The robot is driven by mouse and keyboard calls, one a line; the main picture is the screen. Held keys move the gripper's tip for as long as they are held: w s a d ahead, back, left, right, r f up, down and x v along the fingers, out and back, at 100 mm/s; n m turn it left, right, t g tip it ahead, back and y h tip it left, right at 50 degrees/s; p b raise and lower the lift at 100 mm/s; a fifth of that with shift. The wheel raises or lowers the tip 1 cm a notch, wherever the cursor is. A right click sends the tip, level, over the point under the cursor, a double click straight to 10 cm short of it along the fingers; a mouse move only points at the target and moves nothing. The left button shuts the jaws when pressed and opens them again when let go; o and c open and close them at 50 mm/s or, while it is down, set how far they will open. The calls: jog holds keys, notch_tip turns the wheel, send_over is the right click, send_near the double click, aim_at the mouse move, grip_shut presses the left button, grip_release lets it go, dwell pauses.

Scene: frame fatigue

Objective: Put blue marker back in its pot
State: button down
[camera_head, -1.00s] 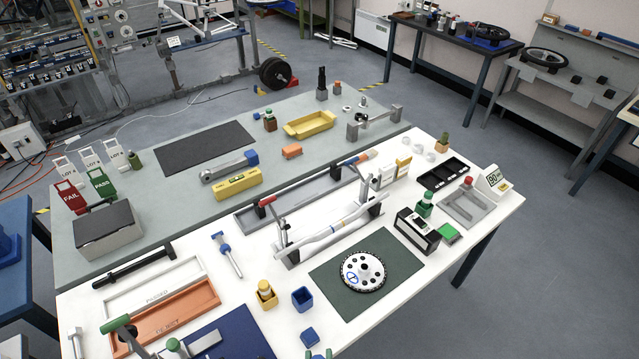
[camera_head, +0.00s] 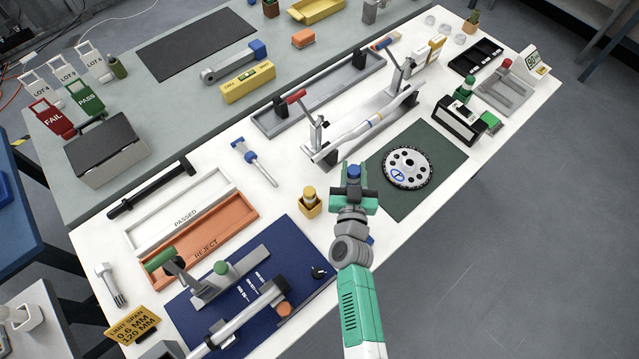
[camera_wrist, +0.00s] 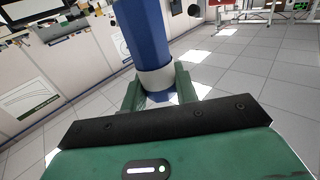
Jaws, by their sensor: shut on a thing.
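The blue marker (camera_head: 353,172) stands up from my gripper (camera_head: 353,192) in the head view. In the wrist view the marker (camera_wrist: 148,35) is a blue shaft with a white band, slightly tilted in the picture, between the green fingers of my gripper (camera_wrist: 160,88). The gripper is shut on it. I cannot tell how high the marker is above the table.
A yellow pot (camera_head: 310,204) holding a yellow-topped item stands just left of my gripper. A small blue block (camera_head: 370,240) peeks out beside my wrist. A green mat (camera_head: 437,165) with a chainring (camera_head: 408,158) lies right. A clamped white tube (camera_head: 362,128) stands behind.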

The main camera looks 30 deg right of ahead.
aim_at(354, 183)
jog(key=shift+s+d, duration=0.1)
jog(key=shift+s, duration=0.15)
notch_tip(354, 183, down, 5)
jog(key=b, duration=0.3)
jog(key=shift+r, duration=0.15)
jog(key=shift+f+b, duration=1.55)
jog(key=shift+f, duration=0.85)
jog(key=shift+f, duration=0.25)
jog(key=c, duration=1.1)
grip_release()
jog(key=shift+r, duration=0.1)
